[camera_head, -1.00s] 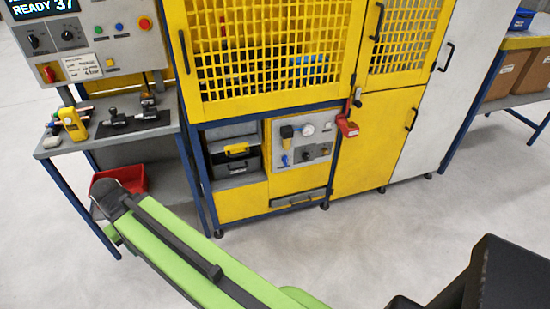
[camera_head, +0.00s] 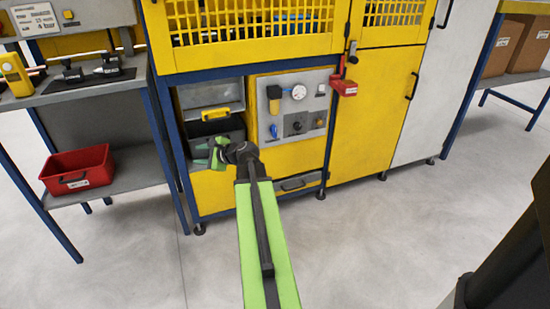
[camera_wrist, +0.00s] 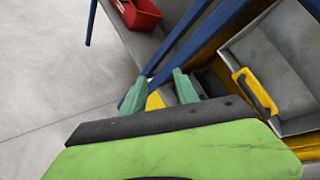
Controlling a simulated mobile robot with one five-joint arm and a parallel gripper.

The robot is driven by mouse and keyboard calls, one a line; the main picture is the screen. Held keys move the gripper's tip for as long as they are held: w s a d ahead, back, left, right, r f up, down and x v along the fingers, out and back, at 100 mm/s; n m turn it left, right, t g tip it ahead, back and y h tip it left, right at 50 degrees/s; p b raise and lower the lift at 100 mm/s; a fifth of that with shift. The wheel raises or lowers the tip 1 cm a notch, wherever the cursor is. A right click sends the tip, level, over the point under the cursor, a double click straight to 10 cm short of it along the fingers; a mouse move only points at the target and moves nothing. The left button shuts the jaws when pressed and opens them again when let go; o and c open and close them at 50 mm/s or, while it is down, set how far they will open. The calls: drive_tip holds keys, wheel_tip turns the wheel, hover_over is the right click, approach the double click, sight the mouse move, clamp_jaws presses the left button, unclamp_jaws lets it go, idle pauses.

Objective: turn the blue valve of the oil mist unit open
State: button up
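The oil mist unit is a grey panel (camera_head: 314,84) on the front of the yellow machine in the head view. It carries a round gauge, a yellowish bowl (camera_head: 274,98) and a black knob. The small blue valve (camera_head: 276,127) sits below the bowl, at the panel's lower left. Whether it is open or closed is too small to tell. My gripper (camera_head: 208,153) is left of the valve and a little lower, apart from it. In the wrist view its two green fingers (camera_wrist: 158,92) stand apart with nothing held between them. The valve is not in the wrist view.
Grey boxes with a yellow handle (camera_head: 216,114) sit in the bay behind my gripper; the handle also shows in the wrist view (camera_wrist: 256,92). A red lockout (camera_head: 344,86) hangs right of the panel. A red bin (camera_head: 77,171) is on the left shelf. The floor ahead is clear.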

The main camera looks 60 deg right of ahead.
drive_tip(key=s+d+f+m+t+h+b, duration=0.1)
drive_tip(key=s+d+f+m+h+b, duration=0.3)
drive_tip(key=d, duration=0.4)
drive_tip(key=s+d+f+m+t+h+b, duration=0.1)
drive_tip(key=s+d+f+m+b, duration=0.15)
drive_tip(key=s+d+m, duration=0.5)
drive_tip(key=m+g+h+b, duration=0.1)
drive_tip(key=m+h+b, duration=0.5)
approach(276, 130)
drive_tip(key=x, duration=1)
drive_tip(key=shift+w+f, duration=0.1)
drive_tip(key=shift+w, duration=0.05)
drive_tip(key=shift+c, duration=0.2)
drive_tip(key=shift+a, duration=0.1)
clamp_jaws()
